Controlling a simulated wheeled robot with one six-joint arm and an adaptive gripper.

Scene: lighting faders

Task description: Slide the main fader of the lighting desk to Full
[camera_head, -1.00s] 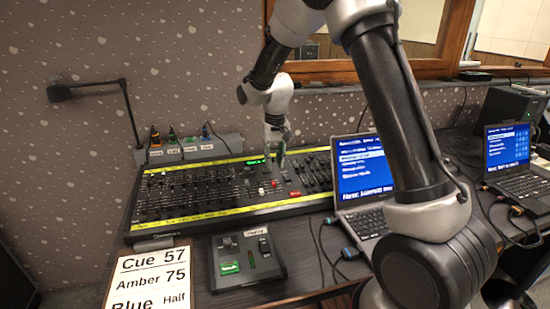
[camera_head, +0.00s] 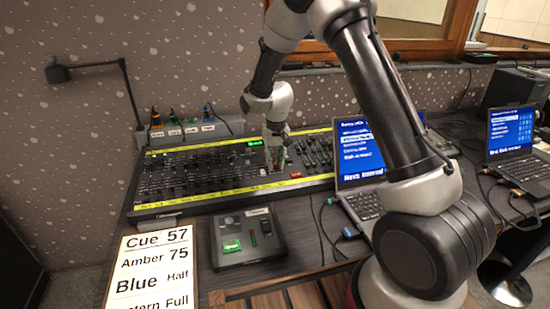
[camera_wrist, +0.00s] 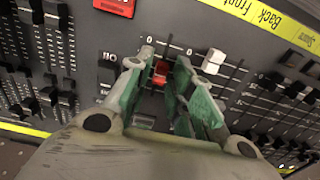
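The lighting desk (camera_head: 195,170) is a long black panel with yellow label strips and many faders. My gripper (camera_head: 274,168) is down at the desk, right of the middle. In the wrist view, the fingers of my gripper (camera_wrist: 161,75) stand on either side of a red fader knob (camera_wrist: 160,70). The knob sits close between the green pads, but I cannot tell whether both pads touch it. A white fader knob (camera_wrist: 213,60) is in the slot just right of the fingers. The lower part of the red knob's slot is hidden by my gripper. I cannot read which fader is the main one.
A laptop (camera_head: 360,150) stands right of the desk, near my arm. A small control box (camera_head: 248,238) and a cue card (camera_head: 152,270) lie in front. A lamp (camera_head: 60,74) and a socket block (camera_head: 185,132) are behind. In the wrist view, a red button (camera_wrist: 116,6) lies ahead.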

